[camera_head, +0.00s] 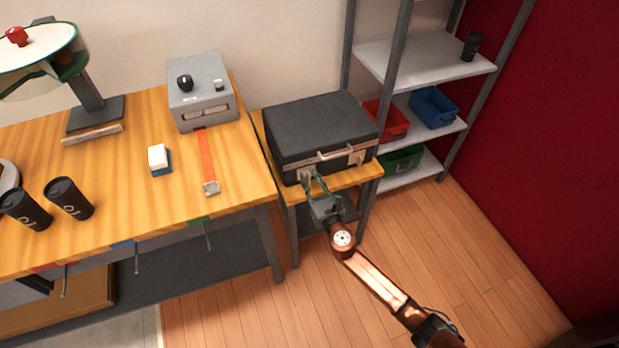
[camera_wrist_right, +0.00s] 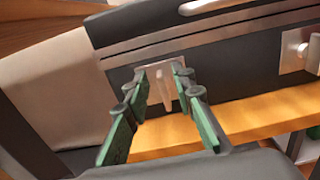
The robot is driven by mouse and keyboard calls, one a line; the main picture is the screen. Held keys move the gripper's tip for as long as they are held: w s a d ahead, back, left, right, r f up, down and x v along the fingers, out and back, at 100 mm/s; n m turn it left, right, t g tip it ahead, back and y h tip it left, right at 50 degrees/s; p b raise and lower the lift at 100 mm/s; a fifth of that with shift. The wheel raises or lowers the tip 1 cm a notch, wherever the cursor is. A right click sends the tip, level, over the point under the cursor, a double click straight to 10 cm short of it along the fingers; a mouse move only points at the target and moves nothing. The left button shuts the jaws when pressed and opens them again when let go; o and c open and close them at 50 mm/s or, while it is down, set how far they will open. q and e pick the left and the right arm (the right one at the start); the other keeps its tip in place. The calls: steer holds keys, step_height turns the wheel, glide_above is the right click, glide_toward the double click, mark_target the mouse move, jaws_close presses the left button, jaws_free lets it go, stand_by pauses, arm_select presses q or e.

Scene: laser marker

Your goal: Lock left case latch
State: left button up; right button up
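The black case (camera_head: 318,128) lies closed on a small wooden side table (camera_head: 366,172), its handle (camera_head: 337,152) facing front. The left case latch (camera_head: 303,175) is a pale metal plate at the case's front left. It also shows in the right wrist view (camera_wrist_right: 164,84), with a narrow tab hanging downward. My right gripper (camera_head: 313,182) is in front of this latch. In the right wrist view its green fingers (camera_wrist_right: 160,82) are apart, one on each side of the tab. I cannot tell whether they touch it. My left gripper is not in view.
The right case latch (camera_head: 356,157) is on the same front face. The workbench (camera_head: 120,192) stands left, with a grey machine (camera_head: 203,95) and black cups (camera_head: 68,198). A metal shelf (camera_head: 425,60) with coloured bins stands right. The floor (camera_head: 470,260) in front is clear.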

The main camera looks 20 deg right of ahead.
steer(key=shift+w, duration=0.25)
jaws_close()
stand_by(0.3)
